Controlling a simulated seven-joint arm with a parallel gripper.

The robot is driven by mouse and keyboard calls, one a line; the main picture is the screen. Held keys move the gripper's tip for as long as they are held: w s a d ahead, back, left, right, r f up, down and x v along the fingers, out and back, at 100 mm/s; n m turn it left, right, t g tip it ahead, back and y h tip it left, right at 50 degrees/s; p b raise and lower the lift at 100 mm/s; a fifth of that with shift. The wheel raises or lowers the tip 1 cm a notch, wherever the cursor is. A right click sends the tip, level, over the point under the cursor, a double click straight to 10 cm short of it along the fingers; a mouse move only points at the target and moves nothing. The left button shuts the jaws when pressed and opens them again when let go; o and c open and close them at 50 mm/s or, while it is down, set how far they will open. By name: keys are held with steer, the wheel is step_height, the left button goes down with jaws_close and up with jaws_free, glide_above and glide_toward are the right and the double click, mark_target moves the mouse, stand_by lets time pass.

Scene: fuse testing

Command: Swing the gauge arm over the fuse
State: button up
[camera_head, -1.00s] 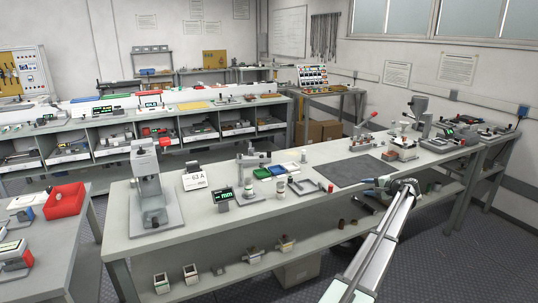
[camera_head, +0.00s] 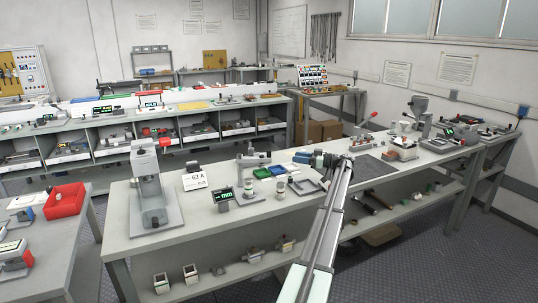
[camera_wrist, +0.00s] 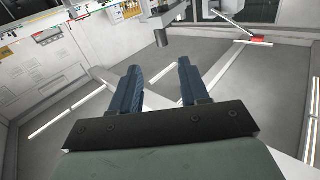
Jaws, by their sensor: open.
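A grey gauge stand (camera_head: 254,160) with a sideways arm is on the middle of the bench in the head view. A small pale cylinder, seemingly the fuse (camera_head: 248,189), stands upright below it, close to the "mm" display (camera_head: 223,196). I cannot tell whether the gauge arm is directly over it. My gripper (camera_head: 305,157) is to the right of the gauge stand, above the bench and apart from the gauge. In the wrist view my gripper (camera_wrist: 159,82) has its two blue fingers spread with nothing between them. A grey cylindrical part (camera_wrist: 180,43) shows beyond the fingers.
A second small pale cylinder (camera_head: 281,189), green (camera_head: 262,173) and blue (camera_head: 277,169) trays and a grey frame (camera_head: 305,187) lie between gauge and arm. A "63 A" card (camera_head: 195,181) and a tall press (camera_head: 150,187) stand left. A dark mat (camera_head: 367,170) lies right.

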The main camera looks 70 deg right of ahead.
mark_target(269, 157)
steer(key=shift+n, duration=0.4)
steer(key=w, duration=1.4)
steer(key=shift+w+a+r, duration=0.1)
steer(key=shift+w+a, duration=0.15)
steer(key=shift+a, duration=0.05)
jaws_close()
